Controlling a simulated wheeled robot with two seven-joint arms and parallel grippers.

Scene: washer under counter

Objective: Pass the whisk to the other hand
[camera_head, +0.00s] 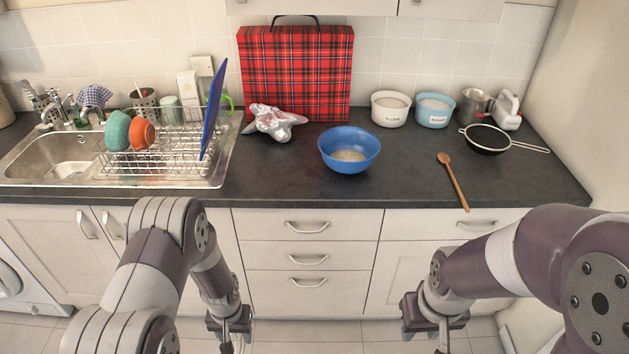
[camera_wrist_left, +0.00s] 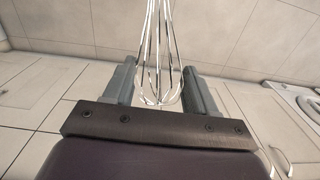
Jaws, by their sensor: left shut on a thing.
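The whisk (camera_wrist_left: 160,50) shows in the left wrist view as a loop of thin shiny wires between the two fingers of my left gripper (camera_wrist_left: 158,78). The rounded end of its wires lies toward the gripper's palm, and the rest runs out of the top of the picture; its handle is not in view. In the head view my left gripper (camera_head: 232,338) hangs low in front of the drawers, and I cannot make out the whisk there. My right gripper (camera_head: 442,338) hangs at a similar height to the right, pointing down, apart from the left one; its fingers are too unclear to judge.
The dark counter (camera_head: 290,182) holds a blue bowl (camera_head: 348,160), a wooden spoon (camera_head: 455,185), a sieve (camera_head: 488,140) and a dish rack (camera_head: 165,160) by the sink. Drawers (camera_head: 305,253) stand behind the grippers. The space between the two grippers looks clear.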

